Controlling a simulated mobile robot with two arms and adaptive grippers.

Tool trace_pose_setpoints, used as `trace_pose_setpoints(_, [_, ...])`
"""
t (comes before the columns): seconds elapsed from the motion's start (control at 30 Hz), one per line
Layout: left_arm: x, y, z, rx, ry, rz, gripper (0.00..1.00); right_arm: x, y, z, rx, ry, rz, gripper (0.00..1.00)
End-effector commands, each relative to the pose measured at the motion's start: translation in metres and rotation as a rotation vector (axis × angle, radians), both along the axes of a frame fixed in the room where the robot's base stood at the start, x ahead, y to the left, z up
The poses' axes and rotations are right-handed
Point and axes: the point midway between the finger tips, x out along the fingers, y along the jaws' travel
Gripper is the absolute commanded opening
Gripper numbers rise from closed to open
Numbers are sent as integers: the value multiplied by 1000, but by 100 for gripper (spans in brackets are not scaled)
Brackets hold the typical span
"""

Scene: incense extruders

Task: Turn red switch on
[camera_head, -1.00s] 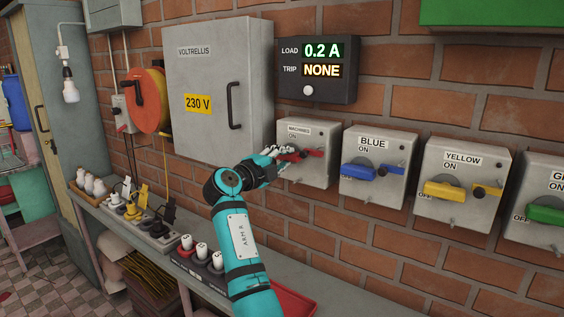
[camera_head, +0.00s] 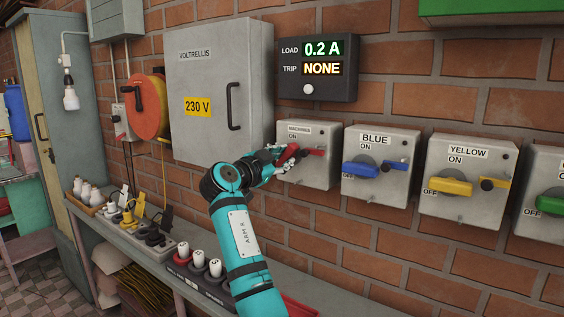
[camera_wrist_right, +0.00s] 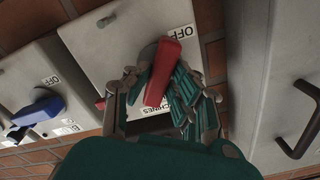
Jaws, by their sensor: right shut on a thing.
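The red switch is a red handle (camera_head: 291,155) on a grey box (camera_head: 318,174) labelled MACHINES, with an ON mark at its top. My right gripper (camera_head: 281,154) is at the left side of this box, with its fingers around the handle. In the right wrist view the red handle (camera_wrist_right: 163,75) lies slanted between the fingers of my right gripper (camera_wrist_right: 168,90), which is shut on it. An OFF mark shows beside it there. The fingers partly hide the handle and the box face. My left gripper is not in view.
Boxes with blue (camera_head: 361,169), yellow (camera_head: 449,186) and green (camera_head: 551,205) handles hang to the right. A 230 V cabinet (camera_head: 211,135) stands close on the left. The display (camera_head: 318,70) above reads 0.2 A, trip NONE. A shelf with plugs (camera_head: 158,240) runs below.

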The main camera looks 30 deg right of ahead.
Motion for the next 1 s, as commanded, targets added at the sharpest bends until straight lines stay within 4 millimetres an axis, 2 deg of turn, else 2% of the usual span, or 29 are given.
trace_pose_setpoints(0.5, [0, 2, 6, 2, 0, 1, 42, 0, -1, 1, -171, 409, -1, 0])
trace_pose_setpoints(1.0, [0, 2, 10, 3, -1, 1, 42, 0, -1, 2, -238, 571, -1, 0])
